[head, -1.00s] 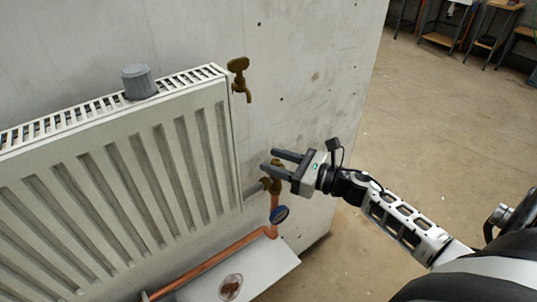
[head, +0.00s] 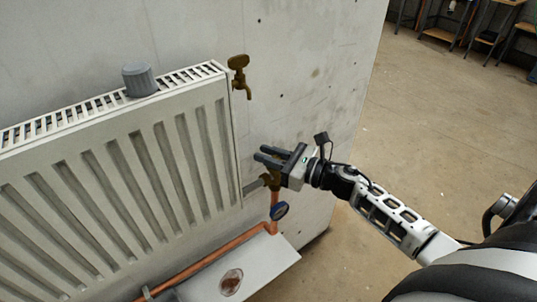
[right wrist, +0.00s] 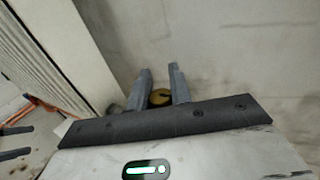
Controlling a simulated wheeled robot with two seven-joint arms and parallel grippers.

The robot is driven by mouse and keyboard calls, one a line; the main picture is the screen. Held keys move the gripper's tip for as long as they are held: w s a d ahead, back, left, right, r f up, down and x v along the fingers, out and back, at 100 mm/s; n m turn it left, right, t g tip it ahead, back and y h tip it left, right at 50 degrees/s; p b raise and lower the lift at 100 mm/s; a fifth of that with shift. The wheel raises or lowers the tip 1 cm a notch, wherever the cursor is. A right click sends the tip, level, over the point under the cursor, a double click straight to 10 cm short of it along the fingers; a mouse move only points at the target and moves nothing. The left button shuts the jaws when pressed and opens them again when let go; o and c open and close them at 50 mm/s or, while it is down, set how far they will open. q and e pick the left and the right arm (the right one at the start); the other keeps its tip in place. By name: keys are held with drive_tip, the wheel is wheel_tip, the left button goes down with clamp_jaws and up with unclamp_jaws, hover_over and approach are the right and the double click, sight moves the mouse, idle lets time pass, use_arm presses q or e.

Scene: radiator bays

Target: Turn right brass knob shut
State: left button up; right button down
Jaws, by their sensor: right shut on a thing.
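The right brass knob shows in the right wrist view (right wrist: 160,97) as a small round yellow-brown piece between my fingers. In the head view my right gripper hides most of it, and the brass valve body (head: 272,181) shows just below. My right gripper (head: 262,153) is shut on the knob, its fingers pointing left toward the radiator's lower right side; its fingers also show in the right wrist view (right wrist: 159,70). Two dark fingers, set apart, at the left edge of the right wrist view look like my left gripper (right wrist: 14,142); it is not in the head view.
A white radiator (head: 120,170) with a grey cap (head: 139,79) fills the left. A brass tap (head: 238,75) is on the wall above. A white tray (head: 268,268) holds a round item. Floor is open at right.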

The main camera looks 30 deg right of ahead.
drive_tip(key=m+t+h, duration=0.2)
drive_tip(key=m+h, duration=0.1)
drive_tip(key=h, duration=0.1)
drive_tip(key=shift+w+d, duration=0.1)
drive_tip(key=shift+d, duration=0.05)
drive_tip(key=m+h, duration=0.1)
drive_tip(key=h, duration=0.1)
drive_tip(key=m+h, duration=0.1)
drive_tip(key=h, duration=0.1)
drive_tip(key=m+h, duration=0.1)
drive_tip(key=h, duration=0.1)
drive_tip(key=shift+d+m+t, duration=0.3)
drive_tip(key=shift+m, duration=0.1)
drive_tip(key=m+h, duration=0.1)
drive_tip(key=m+h+b, duration=0.1)
drive_tip(key=h, duration=0.1)
drive_tip(key=m+g+h, duration=0.1)
drive_tip(key=h, duration=0.1)
drive_tip(key=shift+d+f, duration=0.1)
drive_tip(key=shift+d, duration=0.2)
drive_tip(key=shift+d+m+g+h+b, duration=0.15)
drive_tip(key=shift+m+g+h+b, duration=0.4)
drive_tip(key=shift+m+h, duration=0.55)
drive_tip(key=shift+d+m+g+h+b, duration=0.2)
drive_tip(key=shift+m+g+h, duration=0.6)
drive_tip(key=shift+h, duration=0.6)
drive_tip(key=c, duration=1.3)
unclamp_jaws()
